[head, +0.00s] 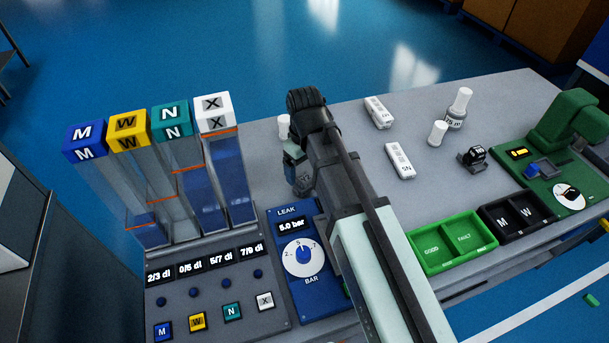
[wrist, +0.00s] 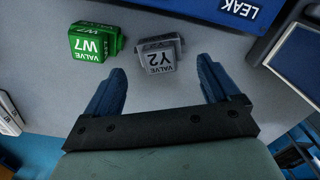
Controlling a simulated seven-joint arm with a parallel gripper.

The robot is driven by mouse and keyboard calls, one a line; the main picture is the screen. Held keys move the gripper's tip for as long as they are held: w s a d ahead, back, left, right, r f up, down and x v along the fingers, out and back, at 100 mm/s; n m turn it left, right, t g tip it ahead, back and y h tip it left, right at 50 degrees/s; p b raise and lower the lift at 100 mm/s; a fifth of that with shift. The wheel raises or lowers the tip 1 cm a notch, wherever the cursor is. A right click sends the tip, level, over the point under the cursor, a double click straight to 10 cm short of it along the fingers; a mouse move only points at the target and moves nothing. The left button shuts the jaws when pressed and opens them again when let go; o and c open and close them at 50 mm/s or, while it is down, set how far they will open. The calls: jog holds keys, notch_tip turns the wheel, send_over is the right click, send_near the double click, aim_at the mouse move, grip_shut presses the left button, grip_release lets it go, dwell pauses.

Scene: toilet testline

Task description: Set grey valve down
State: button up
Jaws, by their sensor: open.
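The grey valve (wrist: 158,56), marked Y2, rests on the grey table in the wrist view. It lies just beyond the fingertips, between their two lines, with no finger touching it. My gripper (wrist: 160,82) is open and empty, its two blue fingers spread wide. In the head view my arm covers the area around my gripper (head: 297,170), and I cannot make out the grey valve there. A green valve (wrist: 92,44), marked W7, sits left of the grey valve, a small gap apart.
The blue leak panel (head: 300,255) stands beside my arm, with clear tubes (head: 205,185) to its left. Right of my arm are white blocks (head: 400,160), white bottles (head: 438,132), a green good/fault tray (head: 452,243), a black tray (head: 515,213) and a green device (head: 565,125).

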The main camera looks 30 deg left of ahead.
aim_at(305, 177)
notch_tip(305, 177, up, 6)
jog(key=shift+r, duration=0.15)
dwell(0.3)
dwell(0.4)
